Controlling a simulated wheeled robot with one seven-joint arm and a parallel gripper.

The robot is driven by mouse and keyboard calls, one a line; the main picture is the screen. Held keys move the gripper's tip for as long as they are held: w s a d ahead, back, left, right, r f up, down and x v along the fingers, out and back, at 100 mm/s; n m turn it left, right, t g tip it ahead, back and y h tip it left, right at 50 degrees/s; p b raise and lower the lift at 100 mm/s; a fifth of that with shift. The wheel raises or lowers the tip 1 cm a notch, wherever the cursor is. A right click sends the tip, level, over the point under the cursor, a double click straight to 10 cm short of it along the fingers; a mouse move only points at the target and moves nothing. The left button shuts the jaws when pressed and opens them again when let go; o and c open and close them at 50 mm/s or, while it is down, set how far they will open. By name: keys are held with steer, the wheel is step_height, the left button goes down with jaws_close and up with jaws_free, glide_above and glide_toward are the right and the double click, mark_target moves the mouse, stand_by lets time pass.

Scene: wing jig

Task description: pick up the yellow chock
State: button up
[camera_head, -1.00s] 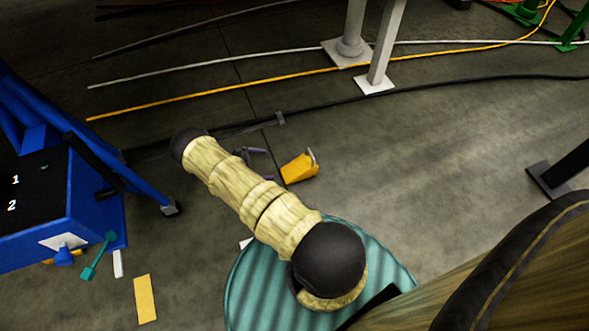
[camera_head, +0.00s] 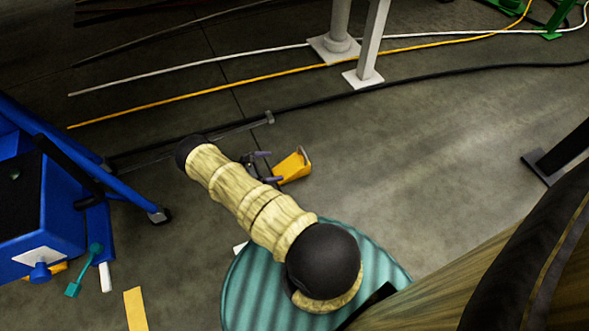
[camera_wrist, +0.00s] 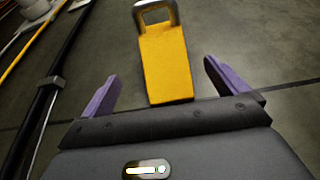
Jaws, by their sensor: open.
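The yellow chock (camera_head: 294,166) lies on the concrete floor, just right of my gripper (camera_head: 266,167) in the head view. In the wrist view the yellow chock (camera_wrist: 165,64) is a yellow block with a grey metal handle at its far end. My gripper (camera_wrist: 162,90) is open, its two purple fingers spread wide. The near end of the chock lies between the fingertips or just ahead of them, with gaps on both sides. I cannot tell the height of the fingers above the floor. My arm hides part of the floor in the head view.
A blue cart (camera_head: 50,215) stands at the left. A black cable (camera_head: 330,100), a yellow cable (camera_head: 240,77) and a white cable (camera_head: 230,60) cross the floor beyond the chock. Grey posts (camera_head: 368,55) stand behind. Floor to the right of the chock is clear.

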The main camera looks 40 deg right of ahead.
mark_target(293, 164)
steer(key=b+x, duration=0.1)
steer(key=x, duration=0.3)
steer(key=shift+d+f+b, duration=0.25)
steer(key=shift+d+b, duration=0.1)
steer(key=shift+b, duration=0.05)
steer(key=shift+s+d, duration=0.1)
steer(key=shift+d, duration=0.25)
steer(key=b+x, duration=0.2)
steer(key=x, duration=0.1)
steer(key=b+x, duration=0.1)
steer(key=shift+s+f, duration=0.1)
steer(key=shift+s, duration=0.25)
steer(key=shift+s+d+b, duration=0.1)
steer(key=shift+d+b, duration=0.3)
steer(key=shift+d, duration=0.15)
steer(key=c, duration=1.7)
